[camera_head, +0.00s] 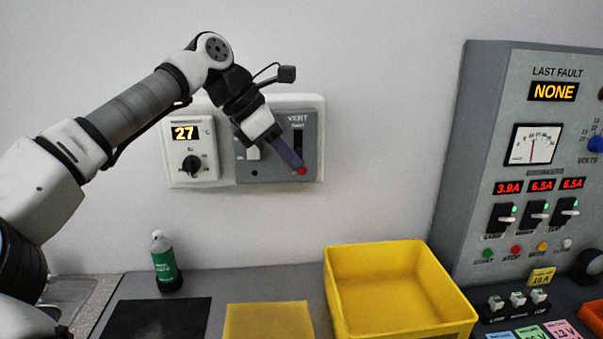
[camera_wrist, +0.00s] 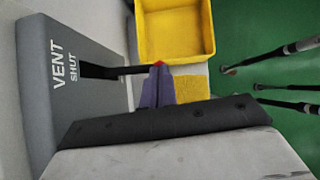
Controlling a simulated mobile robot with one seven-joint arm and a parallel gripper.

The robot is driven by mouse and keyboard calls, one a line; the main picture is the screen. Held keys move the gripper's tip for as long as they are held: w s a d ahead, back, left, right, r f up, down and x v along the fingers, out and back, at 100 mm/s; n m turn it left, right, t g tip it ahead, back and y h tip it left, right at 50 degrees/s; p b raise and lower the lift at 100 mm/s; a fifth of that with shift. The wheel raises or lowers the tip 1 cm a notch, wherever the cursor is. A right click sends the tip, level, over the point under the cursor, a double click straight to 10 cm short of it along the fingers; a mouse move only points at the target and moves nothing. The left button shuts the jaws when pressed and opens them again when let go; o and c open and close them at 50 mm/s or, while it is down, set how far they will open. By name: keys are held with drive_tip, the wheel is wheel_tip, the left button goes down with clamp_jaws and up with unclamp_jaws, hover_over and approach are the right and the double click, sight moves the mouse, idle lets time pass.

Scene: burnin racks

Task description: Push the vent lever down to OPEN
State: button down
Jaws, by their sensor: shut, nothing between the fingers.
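The grey vent panel (camera_head: 279,165) is on the wall, with VENT and SHUT printed above a dark vertical slot. The vent lever's red knob (camera_head: 302,171) is low on the panel, near the slot's lower end. In the wrist view the lever (camera_wrist: 132,70) is a dark bar sticking out from the slot, its red tip partly hidden. My gripper (camera_head: 298,166) reaches down from the upper left, its purple fingers shut and empty. The fingertips are at the knob and look to be touching it. They also show in the wrist view (camera_wrist: 158,72). Any lower label is hidden.
A thermostat (camera_head: 205,160) reading 27 is left of the panel. Below are a green bottle (camera_head: 165,262), a yellow mat (camera_head: 268,320) and a yellow bin (camera_head: 400,322). A grey control cabinet (camera_head: 458,190) stands right. The wall between panel and cabinet is clear.

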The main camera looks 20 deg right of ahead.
drive_tip(key=a, duration=0.2)
drive_tip(key=a+p, duration=0.1)
drive_tip(key=shift+w+f, duration=0.2)
drive_tip(key=shift+w, duration=0.05)
idle(0.5)
drive_tip(key=v, duration=1.4)
drive_tip(key=shift+d+f, duration=0.1)
